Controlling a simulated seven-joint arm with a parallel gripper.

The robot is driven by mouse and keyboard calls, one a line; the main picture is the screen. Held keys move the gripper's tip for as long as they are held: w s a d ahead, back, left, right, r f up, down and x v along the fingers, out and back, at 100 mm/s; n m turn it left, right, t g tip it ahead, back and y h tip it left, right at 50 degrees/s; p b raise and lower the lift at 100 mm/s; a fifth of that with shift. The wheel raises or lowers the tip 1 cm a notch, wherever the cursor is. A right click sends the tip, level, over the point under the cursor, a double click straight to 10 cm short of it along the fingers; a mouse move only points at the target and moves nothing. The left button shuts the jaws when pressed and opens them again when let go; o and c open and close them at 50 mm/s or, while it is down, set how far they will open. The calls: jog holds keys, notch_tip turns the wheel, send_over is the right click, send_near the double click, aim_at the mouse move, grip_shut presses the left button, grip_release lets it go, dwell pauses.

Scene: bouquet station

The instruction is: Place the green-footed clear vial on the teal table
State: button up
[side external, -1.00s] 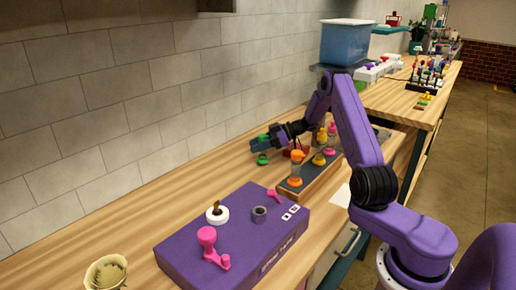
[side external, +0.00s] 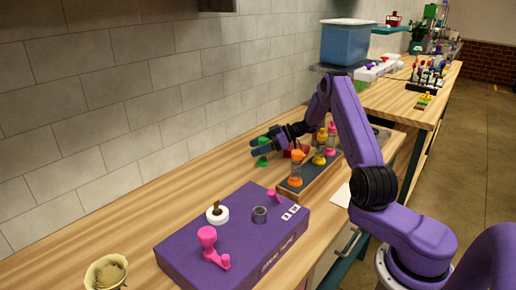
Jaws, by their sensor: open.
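A small clear vial with green ends (side external: 263,161) stands upright on the wooden top of the bench, near the wall. Its green top and green foot show, and its clear middle is mostly hidden by my fingers. My gripper (side external: 258,149) is open, with its fingers at the vial's mid height; whether they touch it I cannot tell. The bench (side external: 150,215) has a wooden top and a teal leg at its front.
A dark rack (side external: 290,190) with several orange, yellow and pink-topped vials stands just right of my gripper. A purple box (side external: 180,258) with a pink tool, a white roll and a grey ring lies in front. A woven cup (side external: 105,273) stands front left.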

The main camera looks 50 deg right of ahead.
jog(key=v, duration=0.4)
jog(key=shift+s+d, duration=0.15)
jog(key=shift+d, duration=0.1)
notch_tip(320, 180, up, 7)
jog(key=shift+a+r, duration=0.1)
jog(key=shift+r, duration=0.05)
jog(key=w+a+r+t+h, duration=0.1)
jog(key=w+a+r+h, duration=0.2)
jog(key=a, duration=0.7)
jog(key=w+a+r+t+h, duration=0.1)
jog(key=w+a+r, duration=0.3)
jog(key=a, duration=0.6)
jog(key=s+a+g+h, duration=0.2)
jog(key=s+a, duration=0.7)
jog(key=s, duration=0.3)
jog(key=s+f+n+g+h, duration=0.1)
jog(key=s+f+g, duration=0.2)
jog(key=s, duration=1.4)
jog(key=s+d+f+n+g+h, duration=0.1)
jog(key=s+g, duration=0.5)
jog(key=s, duration=1.1)
notch_tip(320, 180, down, 2)
jog(key=shift+f+n+h, duration=0.25)
jog(key=shift+n+h, duration=0.25)
jog(key=shift+n, duration=0.3)
